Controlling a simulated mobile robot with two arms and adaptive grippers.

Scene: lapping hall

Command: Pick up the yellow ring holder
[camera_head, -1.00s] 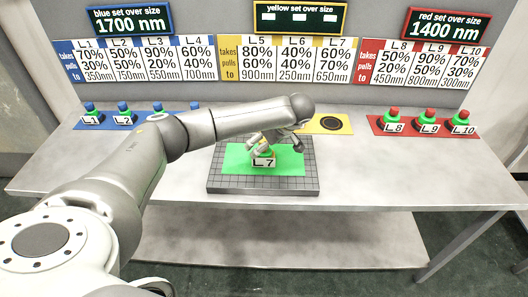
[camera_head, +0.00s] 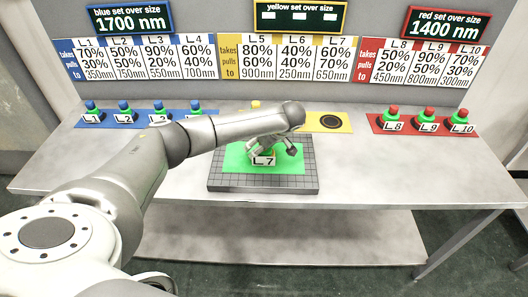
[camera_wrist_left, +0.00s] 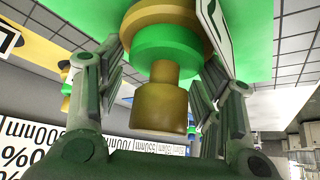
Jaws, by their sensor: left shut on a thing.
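The yellow ring holder labelled L7 (camera_head: 264,161) stands on the green sheet (camera_head: 236,158) of the dark gridded plate (camera_head: 214,187). In the head view my left gripper (camera_head: 270,149) covers most of it, leaving mainly the label in sight. In the left wrist view the holder (camera_wrist_left: 158,103) shows a yellow knob, a green ring and a wider yellow part. My left gripper's fingers (camera_wrist_left: 165,90) are on both sides of it, shut on it. The holder still appears to rest on the green sheet. My right gripper is not in view.
Blue-topped holders stand on a blue mat (camera_head: 80,124) at left, partly behind my arm. Red-topped holders (camera_head: 427,123) stand on a red mat at right. A yellow mat (camera_head: 343,116) with a dark round spot lies behind the plate. The table front (camera_head: 400,180) is clear.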

